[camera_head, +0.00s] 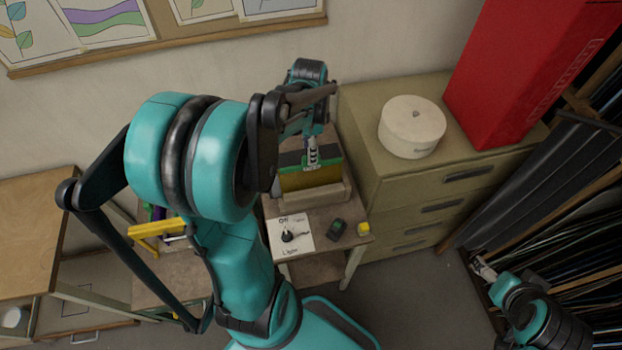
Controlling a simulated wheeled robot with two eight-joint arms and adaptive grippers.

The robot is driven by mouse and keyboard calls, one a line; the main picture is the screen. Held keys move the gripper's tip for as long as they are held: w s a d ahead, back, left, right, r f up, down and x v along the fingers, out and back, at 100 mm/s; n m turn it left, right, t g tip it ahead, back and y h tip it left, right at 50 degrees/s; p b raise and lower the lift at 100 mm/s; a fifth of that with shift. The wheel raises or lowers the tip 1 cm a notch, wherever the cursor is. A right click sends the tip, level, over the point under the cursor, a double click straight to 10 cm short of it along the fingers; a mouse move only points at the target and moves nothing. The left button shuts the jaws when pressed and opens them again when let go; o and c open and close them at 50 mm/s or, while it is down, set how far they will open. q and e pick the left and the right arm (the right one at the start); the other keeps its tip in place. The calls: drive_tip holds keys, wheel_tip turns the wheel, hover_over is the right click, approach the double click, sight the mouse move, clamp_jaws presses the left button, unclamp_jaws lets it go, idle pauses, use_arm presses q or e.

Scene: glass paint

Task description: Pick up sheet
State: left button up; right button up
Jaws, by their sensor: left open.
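Upright sheets, an olive-yellow one (311,181) with a darker green edge behind it, stand in a pale holder (322,196) on a small table. I cannot tell which one is the task's sheet. My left gripper (312,158) is at the top edge of these sheets, pointing down, with its jaws open. Whether its fingers straddle a sheet is too small to tell. My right gripper (478,264) is low at the right, beside a dark rack and away from the sheets; its finger opening is unclear.
The small table (338,260) also bears a white switch card (290,236), a dark device (338,228) and a yellow block (363,228). A drawer cabinet (425,195) with a round white box (411,125) and a red box (520,70) stands right. A dark rack (570,190) fills the far right.

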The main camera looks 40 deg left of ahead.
use_arm(q)
wheel_tip(320, 180, down, 5)
drive_tip(key=shift+w+d+f+b, duration=0.1)
drive_tip(key=shift+w+d+b, duration=0.05)
drive_tip(key=shift+b, duration=0.2)
clamp_jaws()
wheel_tip(320, 180, up, 18)
drive_tip(key=p, duration=0.2)
drive_tip(key=shift+p, duration=0.35)
idle(0.3)
